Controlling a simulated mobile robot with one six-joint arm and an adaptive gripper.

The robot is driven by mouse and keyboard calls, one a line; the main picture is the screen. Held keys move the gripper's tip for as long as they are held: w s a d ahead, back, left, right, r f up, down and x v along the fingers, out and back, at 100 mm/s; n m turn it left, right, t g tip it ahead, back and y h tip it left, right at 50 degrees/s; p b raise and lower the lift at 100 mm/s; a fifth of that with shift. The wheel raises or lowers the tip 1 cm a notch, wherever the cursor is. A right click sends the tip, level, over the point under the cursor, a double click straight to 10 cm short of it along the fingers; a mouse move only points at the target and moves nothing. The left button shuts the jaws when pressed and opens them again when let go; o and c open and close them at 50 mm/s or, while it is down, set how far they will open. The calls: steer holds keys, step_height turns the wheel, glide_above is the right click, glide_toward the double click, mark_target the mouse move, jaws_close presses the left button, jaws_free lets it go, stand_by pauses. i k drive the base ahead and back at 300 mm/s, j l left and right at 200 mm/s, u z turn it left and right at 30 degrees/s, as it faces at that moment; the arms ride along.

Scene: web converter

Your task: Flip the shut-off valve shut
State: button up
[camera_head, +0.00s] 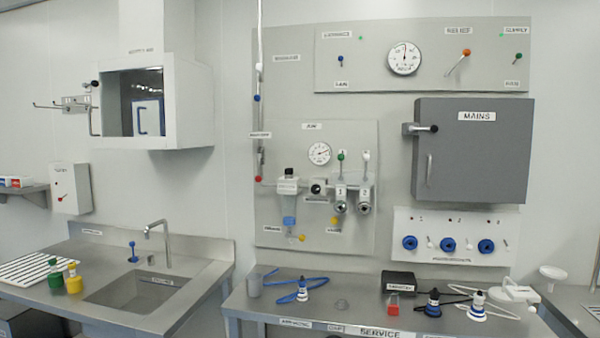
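No label that I can read says shut-off, so I cannot tell which valve is meant. On the middle panel (360,235), a small yellow-knobbed lever (301,238) sits below a clear filter bowl (289,205). Another yellow knob (334,220) shows to its right, under two round regulator-like fittings. A red-tipped piece (258,179) is at the foot of the vertical pipe on the left, with a blue knob (257,98) higher up. An orange-knobbed lever (466,53) slants under the RELIEF label at upper right. My gripper is not in view.
A grey MAINS cabinet (475,155) is shut at right, above a panel of blue round sockets (448,244). The service bench (345,305) below holds cables, connectors and a black box (398,281). A sink (130,292) and an open-fronted wall cabinet (185,105) are at left.

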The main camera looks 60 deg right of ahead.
mark_target(258, 178)
steer(key=z, duration=1.7)
steer(key=i, duration=0.75)
steer(key=i+j+z, duration=0.1)
steer(key=i, duration=0.65)
steer(key=i+j, duration=0.15)
steer(key=i, duration=0.65)
steer(key=l+z, duration=0.05)
